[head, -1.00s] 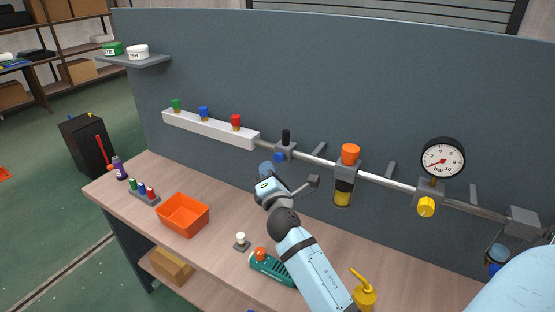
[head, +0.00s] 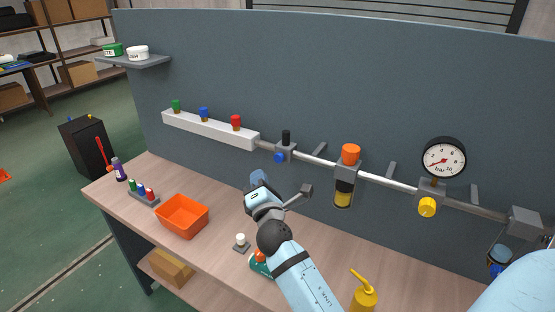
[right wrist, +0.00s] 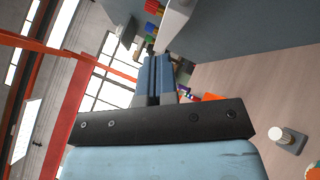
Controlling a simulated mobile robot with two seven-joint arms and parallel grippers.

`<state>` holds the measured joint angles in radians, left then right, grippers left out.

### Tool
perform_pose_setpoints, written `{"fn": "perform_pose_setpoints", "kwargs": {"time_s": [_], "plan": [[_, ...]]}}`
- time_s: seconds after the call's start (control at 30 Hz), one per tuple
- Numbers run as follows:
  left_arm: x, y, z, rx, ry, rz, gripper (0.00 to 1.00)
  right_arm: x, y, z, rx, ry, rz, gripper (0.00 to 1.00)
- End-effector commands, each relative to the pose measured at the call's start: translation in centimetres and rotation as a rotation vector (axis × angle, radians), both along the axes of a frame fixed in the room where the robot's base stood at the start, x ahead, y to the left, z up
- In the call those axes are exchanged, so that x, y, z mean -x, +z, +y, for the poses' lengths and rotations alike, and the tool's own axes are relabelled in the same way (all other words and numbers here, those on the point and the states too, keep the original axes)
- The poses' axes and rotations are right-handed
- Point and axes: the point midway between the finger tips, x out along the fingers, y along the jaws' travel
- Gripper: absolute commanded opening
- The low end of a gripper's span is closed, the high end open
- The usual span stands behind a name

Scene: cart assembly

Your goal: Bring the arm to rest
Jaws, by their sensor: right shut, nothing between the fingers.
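My right gripper (head: 258,178) is above the workbench, in front of the grey panel. Its blue fingers are together with nothing between them, and they also show shut in the right wrist view (right wrist: 153,80). My light blue right arm reaches up from the bottom of the head view and covers most of a teal tool with an orange part (head: 260,255). No object is seen touching the fingers. My left gripper is not in view.
The panel carries a pipe line with a black-topped valve (head: 286,141), an orange-capped filter (head: 345,177) and a gauge (head: 443,160). On the bench (head: 225,220) are an orange bin (head: 182,216), a white-topped knob (head: 241,243) and a yellow oiler (head: 364,295).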

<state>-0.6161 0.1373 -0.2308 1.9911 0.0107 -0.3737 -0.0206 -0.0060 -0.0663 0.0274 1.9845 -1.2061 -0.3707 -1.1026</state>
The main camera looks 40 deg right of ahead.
Motion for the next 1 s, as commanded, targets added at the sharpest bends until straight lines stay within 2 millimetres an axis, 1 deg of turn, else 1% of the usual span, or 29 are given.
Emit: {"fn": "perform_pose_setpoints", "kwargs": {"time_s": [0.47, 0.57, 0.67, 0.7, 0.77, 0.8, 0.87, 0.9, 0.97, 1.0], "plan": [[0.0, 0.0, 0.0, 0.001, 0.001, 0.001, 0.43, 0.0, 0.0, 0.0, 0.000, 0.000, 0.000, 0.00], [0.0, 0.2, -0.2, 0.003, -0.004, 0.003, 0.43, 0.6, -1.8, 0.6, -0.084, 0.044, 0.011, 0.00], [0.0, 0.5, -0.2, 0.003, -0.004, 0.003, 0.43, 2.4, -6.0, 2.0, -0.312, 0.139, 0.043, 0.00], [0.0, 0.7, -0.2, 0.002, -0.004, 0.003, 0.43, 3.6, -8.2, 2.9, -0.444, 0.183, 0.062, 0.00], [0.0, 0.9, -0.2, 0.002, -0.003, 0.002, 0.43, 5.8, -11.8, 4.4, -0.671, 0.237, 0.100, 0.00], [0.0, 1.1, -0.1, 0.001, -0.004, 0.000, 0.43, 7.6, -14.2, 5.4, -0.832, 0.262, 0.128, 0.00], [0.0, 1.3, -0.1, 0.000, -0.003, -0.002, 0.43, 10.4, -17.5, 7.0, -1.074, 0.277, 0.172, 0.00], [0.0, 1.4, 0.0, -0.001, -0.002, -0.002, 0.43, 12.5, -19.5, 8.1, -1.232, 0.273, 0.201, 0.00], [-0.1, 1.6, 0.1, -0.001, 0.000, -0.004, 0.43, 15.5, -22.0, 9.6, -1.452, 0.247, 0.241, 0.00], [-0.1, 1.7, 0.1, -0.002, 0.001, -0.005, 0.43, 17.4, -23.4, 10.5, -1.587, 0.220, 0.264, 0.00]]}}
